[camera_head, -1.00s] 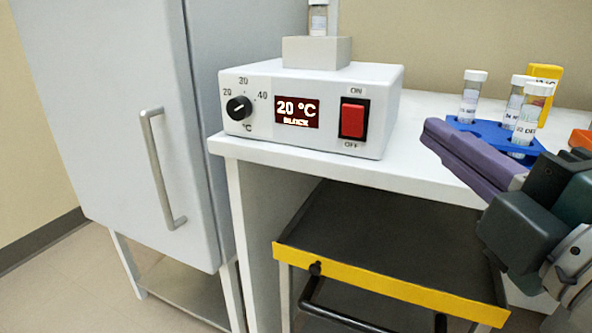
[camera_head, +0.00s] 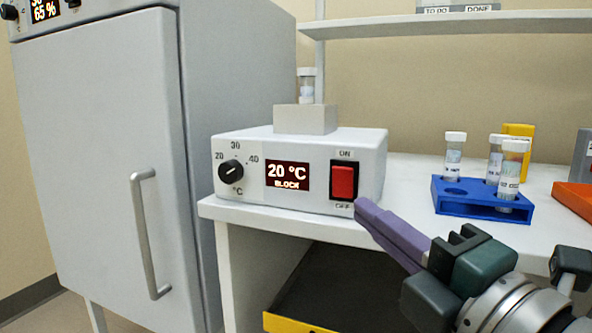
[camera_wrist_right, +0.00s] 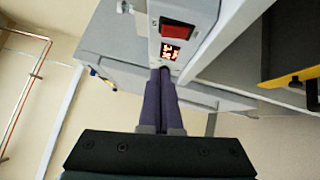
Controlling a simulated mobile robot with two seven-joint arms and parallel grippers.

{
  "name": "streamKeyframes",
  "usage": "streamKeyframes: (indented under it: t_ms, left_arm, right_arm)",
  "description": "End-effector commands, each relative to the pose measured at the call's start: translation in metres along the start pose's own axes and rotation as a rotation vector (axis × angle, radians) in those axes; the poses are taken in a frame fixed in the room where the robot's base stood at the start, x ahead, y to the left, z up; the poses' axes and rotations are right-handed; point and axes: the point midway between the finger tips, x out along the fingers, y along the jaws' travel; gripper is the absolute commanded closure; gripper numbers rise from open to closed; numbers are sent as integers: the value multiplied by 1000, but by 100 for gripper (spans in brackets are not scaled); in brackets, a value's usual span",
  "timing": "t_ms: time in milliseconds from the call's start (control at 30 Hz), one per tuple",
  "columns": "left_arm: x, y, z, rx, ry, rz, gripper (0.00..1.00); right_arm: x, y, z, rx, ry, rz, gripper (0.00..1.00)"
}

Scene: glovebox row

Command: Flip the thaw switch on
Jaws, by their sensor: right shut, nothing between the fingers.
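The thaw block unit (camera_head: 236,195) is a white box on the bench with a dial, a display reading 20 °C BLOCK and a red rocker switch (camera_head: 343,181). ON is printed above the switch and OFF below it; I cannot tell which half is pressed in. My right gripper (camera_head: 362,206) is shut and empty, its purple fingertips close to the switch's lower right, by the OFF label. I cannot tell if they touch the panel. The right wrist view shows the shut fingers (camera_wrist_right: 163,74) pointing at the panel, with the red switch (camera_wrist_right: 178,30) beyond them. My left gripper is out of view.
A capped vial (camera_head: 306,86) stands in the grey block (camera_head: 305,119) on top of the unit. A blue rack (camera_head: 470,206) with several vials stands to the right. A grey cabinet (camera_head: 100,150) is at left. A shelf (camera_head: 470,24) hangs above.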

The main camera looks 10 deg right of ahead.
Motion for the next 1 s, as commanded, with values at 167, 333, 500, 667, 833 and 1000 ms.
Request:
streamKeyframes:
  t_ms: [167, 333, 500, 667, 833, 1000]
  left_arm:
    - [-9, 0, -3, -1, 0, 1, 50]
    - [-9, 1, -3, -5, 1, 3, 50]
    - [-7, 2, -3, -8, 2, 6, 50]
    - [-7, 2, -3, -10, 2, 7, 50]
    - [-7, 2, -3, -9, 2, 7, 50]
    - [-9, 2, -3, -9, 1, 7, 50]
  right_arm:
    - [41, 4, 1, -1, -1, 4, 100]
    - [69, 1, 8, -4, -1, 1, 100]
    - [82, 0, 23, -1, -1, 1, 100]
    - [87, 0, 28, 1, -1, 0, 100]
    - [88, 0, 29, 1, -1, 0, 100]
    - [88, 1, 29, 2, -1, -2, 100]
